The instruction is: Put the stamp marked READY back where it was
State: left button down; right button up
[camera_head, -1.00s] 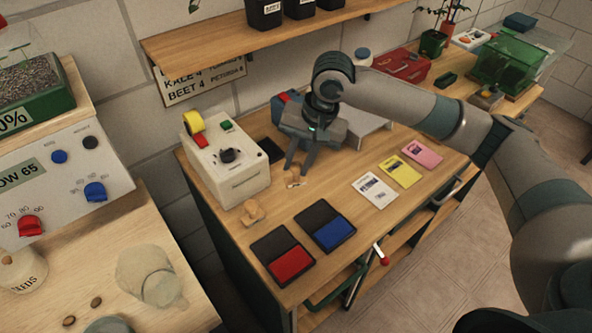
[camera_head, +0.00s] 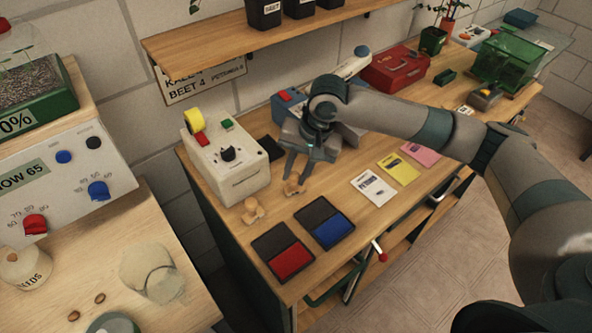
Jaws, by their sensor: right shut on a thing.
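My right gripper (camera_head: 296,175) points down at the near table and is shut on a small wooden stamp (camera_head: 293,188). I cannot tell whether this stamp touches the tabletop or is just above it. A second wooden stamp (camera_head: 253,212) stands on the table to its left, beside the white machine. No READY mark is readable on either stamp from here. Two ink pads lie open in front of them, a red one (camera_head: 291,262) and a blue one (camera_head: 332,232). My left gripper is not in view.
A white machine with a yellow roll (camera_head: 240,170) stands left of the gripper. White (camera_head: 373,189), yellow (camera_head: 399,168) and pink (camera_head: 421,154) cards lie to the right. A red box (camera_head: 395,68) is behind. Some tabletop between pads and cards is bare.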

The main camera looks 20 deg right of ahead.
jog(key=o, duration=0.8)
jog(key=shift+f, duration=0.1)
jog(key=shift+o, duration=0.2)
jog(key=shift+v, duration=0.8)
jog(key=b+v, duration=0.2)
jog(key=v, duration=0.8)
jog(key=shift+r+b, duration=0.35)
jog(key=shift+b, duration=0.05)
